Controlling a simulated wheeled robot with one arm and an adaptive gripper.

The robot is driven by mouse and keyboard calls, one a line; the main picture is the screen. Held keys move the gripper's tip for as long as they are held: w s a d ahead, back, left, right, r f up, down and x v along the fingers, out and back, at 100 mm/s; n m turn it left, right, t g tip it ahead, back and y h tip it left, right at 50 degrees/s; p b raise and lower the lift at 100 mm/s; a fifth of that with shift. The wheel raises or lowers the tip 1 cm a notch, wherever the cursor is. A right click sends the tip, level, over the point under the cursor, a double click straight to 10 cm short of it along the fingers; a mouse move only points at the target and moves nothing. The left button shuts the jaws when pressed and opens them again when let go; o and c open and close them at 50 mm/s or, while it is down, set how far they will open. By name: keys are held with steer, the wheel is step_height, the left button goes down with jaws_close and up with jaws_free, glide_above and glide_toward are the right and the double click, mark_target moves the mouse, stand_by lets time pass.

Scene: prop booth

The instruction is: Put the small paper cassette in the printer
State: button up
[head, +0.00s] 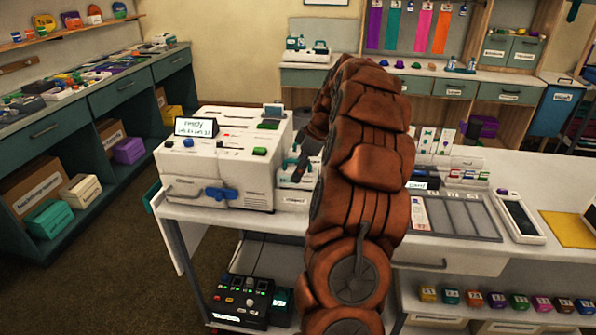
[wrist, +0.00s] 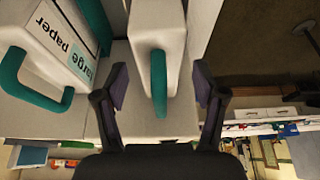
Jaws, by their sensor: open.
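In the wrist view a narrow white cassette (wrist: 157,27) with a teal handle (wrist: 159,85) lies straight ahead; its label is not visible, but it looks like the small paper cassette. My gripper (wrist: 161,86) is open, with one finger on each side of the handle and a gap on both sides. A wider white cassette (wrist: 35,55) marked "large paper", with its own teal handle, is to the left. In the head view the white printer (head: 225,150) stands on the counter, left of my arm. My arm hides much of the area beside it.
A small display sign (head: 197,128) stands on the printer. Right of my arm the counter holds a grey sectioned tray (head: 455,218), a white tablet-like device (head: 518,218) and a yellow sheet (head: 568,229). A dark control box (head: 241,300) sits on the shelf below.

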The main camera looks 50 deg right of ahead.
steer(key=v, duration=1.1)
stand_by(0.7)
